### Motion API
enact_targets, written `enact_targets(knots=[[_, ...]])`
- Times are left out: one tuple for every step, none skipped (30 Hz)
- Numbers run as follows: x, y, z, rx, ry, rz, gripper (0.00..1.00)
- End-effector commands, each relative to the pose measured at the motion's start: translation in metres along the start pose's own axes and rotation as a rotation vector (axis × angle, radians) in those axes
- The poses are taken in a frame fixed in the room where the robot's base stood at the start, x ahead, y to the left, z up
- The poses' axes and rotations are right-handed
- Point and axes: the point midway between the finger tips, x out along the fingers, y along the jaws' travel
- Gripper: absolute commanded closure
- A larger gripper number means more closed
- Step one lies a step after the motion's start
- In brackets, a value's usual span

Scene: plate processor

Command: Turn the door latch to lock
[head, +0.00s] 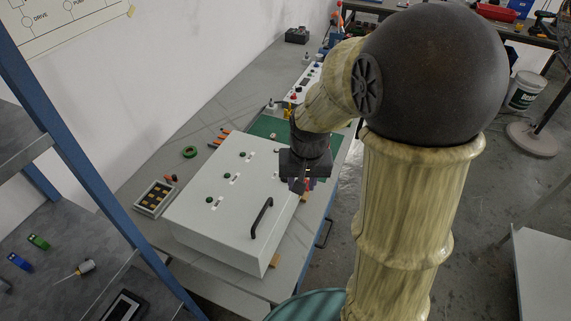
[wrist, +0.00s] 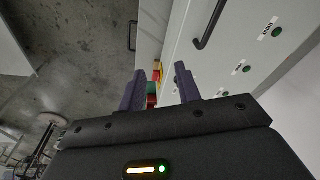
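A white box-shaped machine (head: 225,190) with a black bar handle (head: 261,216) and several green round buttons stands on the grey bench. It also shows in the wrist view (wrist: 237,40), with its handle (wrist: 211,25). My gripper (head: 300,185) is at the machine's right edge, fingers pointing down. In the wrist view my gripper (wrist: 160,82) is open, with two dark purple fingers apart. A small red, yellow and green part (wrist: 153,86), perhaps the latch, shows between and beyond the fingers. I cannot tell whether they touch it. The latch's angle is unclear.
A blue-framed shelf (head: 75,150) stands at left. Open floor lies right of the bench.

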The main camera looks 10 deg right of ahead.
Motion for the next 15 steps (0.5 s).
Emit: enact_targets(knots=[[-0.014,-0.005,-0.022,0.044,-0.017,0.004,0.66],[-0.018,-0.008,-0.033,0.074,-0.028,0.007,0.66],[-0.023,-0.011,-0.047,0.115,-0.042,0.012,0.66],[-0.027,-0.013,-0.057,0.145,-0.053,0.016,0.66],[-0.030,-0.016,-0.067,0.174,-0.063,0.020,0.66],[-0.035,-0.020,-0.080,0.213,-0.077,0.026,0.66],[-0.038,-0.022,-0.090,0.241,-0.087,0.031,0.66],[-0.040,-0.025,-0.098,0.268,-0.097,0.036,0.66],[-0.044,-0.029,-0.109,0.302,-0.108,0.042,0.66],[-0.046,-0.031,-0.116,0.324,-0.115,0.047,0.66],[-0.047,-0.033,-0.122,0.345,-0.122,0.051,0.66],[-0.049,-0.035,-0.129,0.369,-0.129,0.057,0.66],[-0.050,-0.036,-0.132,0.382,-0.134,0.060,0.66],[-0.050,-0.037,-0.135,0.394,-0.138,0.063,0.66],[-0.050,-0.038,-0.138,0.404,-0.142,0.066,0.66]])
